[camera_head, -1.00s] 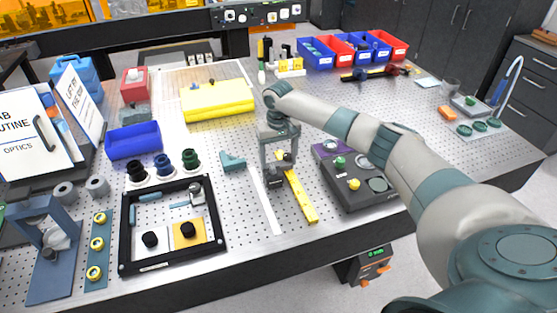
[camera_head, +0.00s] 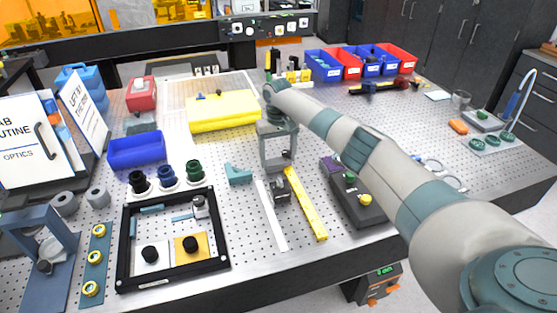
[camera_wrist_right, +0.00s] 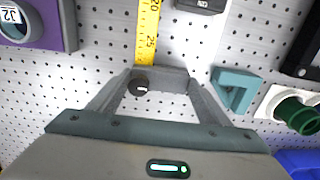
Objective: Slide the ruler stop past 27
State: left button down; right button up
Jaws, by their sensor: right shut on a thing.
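The yellow ruler (camera_head: 307,205) lies on the perforated table, its near end toward the front edge. In the right wrist view the ruler (camera_wrist_right: 148,30) shows the marks 20 and 25; farther marks are hidden behind my fingers. The stop's dark round knob (camera_head: 287,154) is at the ruler's far end, and it shows in the right wrist view (camera_wrist_right: 138,86) beside my fingertips, past the 25 mark. My right gripper (camera_head: 278,160), also in the wrist view (camera_wrist_right: 160,76), is shut on the stop. The exact mark at the stop cannot be read. My left gripper is not in view.
A pale metal strip (camera_head: 270,220) with a dark block (camera_head: 280,192) lies just left of the ruler. A teal angle piece (camera_head: 239,174) is farther left.

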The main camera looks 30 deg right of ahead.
aim_at(279, 161)
jog(key=shift+s, duration=0.2)
jog(key=o, duration=1.2)
jog(key=shift+r, duration=0.1)
jog(key=o, duration=0.3)
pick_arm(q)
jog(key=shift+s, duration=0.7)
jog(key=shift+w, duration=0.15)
pick_arm(e)
jog(key=shift+r+b, duration=0.35)
jog(key=shift+r, duration=0.45)
pick_arm(q)
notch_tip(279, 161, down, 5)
jog(key=b, duration=0.4)
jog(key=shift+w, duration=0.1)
pick_arm(e)
notch_tip(279, 161, up, 16)
jog(key=shift+f, duration=0.2)
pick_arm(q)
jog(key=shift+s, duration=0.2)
pick_arm(e)
jog(key=shift+f, duration=0.1)
